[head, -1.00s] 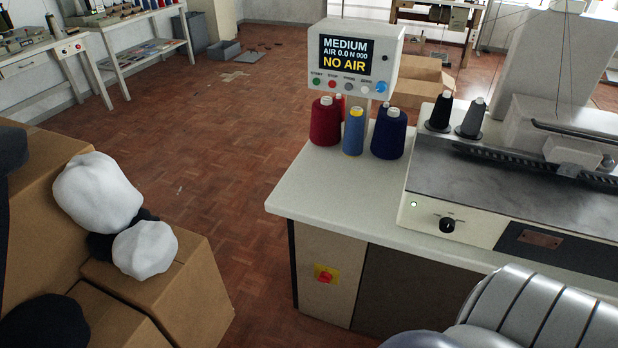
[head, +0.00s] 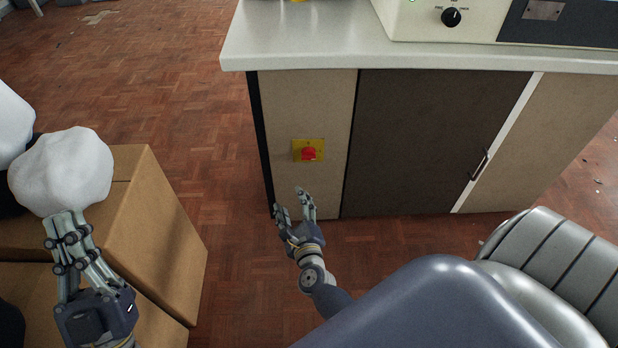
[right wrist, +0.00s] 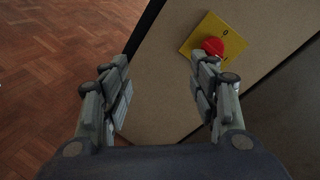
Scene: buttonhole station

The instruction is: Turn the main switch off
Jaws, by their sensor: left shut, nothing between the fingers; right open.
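The main switch is a red rotary knob (head: 309,154) on a yellow plate (head: 298,145), on the beige front panel of the machine cabinet. In the right wrist view the red knob (right wrist: 212,46) shows beyond the right-hand finger, which covers its lower edge. My right gripper (head: 295,203) is open and empty, below and in front of the switch, apart from it; its spread fingers (right wrist: 160,90) show in the right wrist view. My left gripper (head: 66,222) is shut and empty at the far left, in front of a white rounded bundle.
The cabinet has a dark door (head: 430,130) with a handle and a pale worktop (head: 300,48) overhanging the switch. Cardboard boxes (head: 165,230) with white bundles (head: 62,170) stand at the left. Parquet floor (head: 170,90) is clear between boxes and cabinet.

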